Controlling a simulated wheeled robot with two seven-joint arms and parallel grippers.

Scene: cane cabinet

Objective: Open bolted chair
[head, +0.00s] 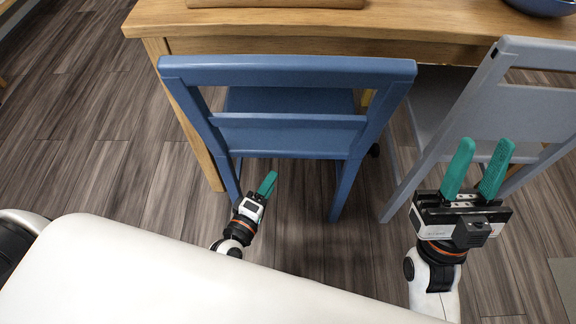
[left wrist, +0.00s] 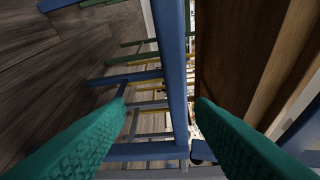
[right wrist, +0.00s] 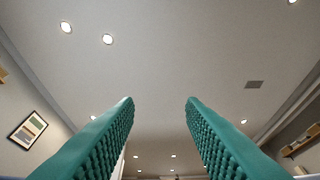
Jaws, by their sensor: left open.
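A blue chair (head: 285,66) stands with its back towards me, its seat partly under the wooden table. My left gripper (head: 268,184) is low, by the chair's left rear leg. In the left wrist view its green fingers (left wrist: 160,125) are open, with a blue chair leg (left wrist: 172,70) showing between them; I cannot tell whether they touch it. My right gripper (head: 478,165) is raised at the right, in front of the grey chair in the picture, its two fingers apart and empty. In the right wrist view the fingers (right wrist: 160,110) frame only the ceiling.
The wooden table (head: 420,40) spans the back, with a blue bowl (head: 540,5) on it at the right. A grey chair (head: 520,105) stands right of the blue chair. Dark plank floor (head: 90,150) is clear at the left.

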